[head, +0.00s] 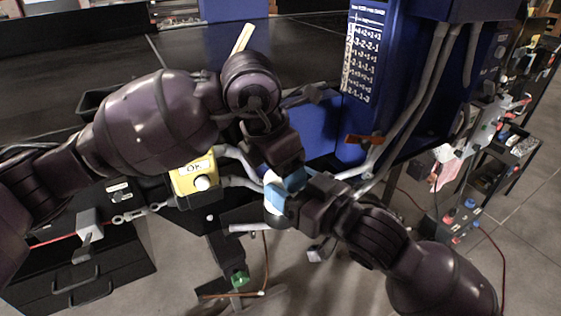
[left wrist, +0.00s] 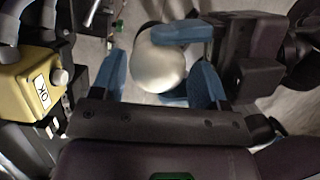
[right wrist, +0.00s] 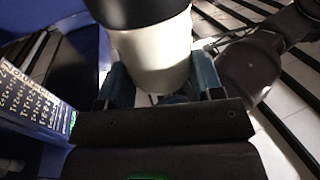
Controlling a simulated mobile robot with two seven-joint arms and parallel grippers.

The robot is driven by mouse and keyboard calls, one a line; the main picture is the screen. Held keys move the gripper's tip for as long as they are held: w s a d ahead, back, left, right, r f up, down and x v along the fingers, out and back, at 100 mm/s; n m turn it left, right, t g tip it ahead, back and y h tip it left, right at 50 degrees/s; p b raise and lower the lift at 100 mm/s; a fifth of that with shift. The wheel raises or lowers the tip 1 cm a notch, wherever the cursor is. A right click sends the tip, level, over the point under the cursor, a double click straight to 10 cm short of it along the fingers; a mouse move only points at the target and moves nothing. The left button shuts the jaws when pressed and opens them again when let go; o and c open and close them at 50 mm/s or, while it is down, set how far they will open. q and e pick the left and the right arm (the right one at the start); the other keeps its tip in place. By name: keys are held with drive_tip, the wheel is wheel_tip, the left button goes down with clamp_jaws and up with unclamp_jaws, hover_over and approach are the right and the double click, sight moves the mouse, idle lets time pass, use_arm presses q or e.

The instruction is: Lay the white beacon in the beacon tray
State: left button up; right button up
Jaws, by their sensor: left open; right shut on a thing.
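The white beacon (head: 271,197), white with a black end, is held in the air near the middle of the head view, partly hidden by the grippers. My right gripper (head: 287,197) is shut on it; the beacon and its black part show in the right wrist view (right wrist: 152,55). My left gripper (left wrist: 160,82) is open, its blue fingers on either side of the beacon's rounded white end (left wrist: 158,68). I cannot tell whether they touch it. A black open tray (head: 88,100), partly hidden behind my left arm, may be the beacon tray.
A yellow box (head: 184,184) with an OK label and white button stands just left of the grippers. A blue cabinet (head: 362,70) with grey pipes rises behind. The dark conveyor surface (head: 100,50) at the back left is mostly clear. A cart (head: 512,150) stands far right.

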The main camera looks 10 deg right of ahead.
use_arm(q)
drive_tip(key=c, duration=0.5)
drive_tip(key=shift+c, duration=0.9)
use_arm(e)
drive_tip(key=o, duration=1.1)
drive_tip(key=shift+o, duration=0.2)
drive_tip(key=shift+s+d, duration=0.1)
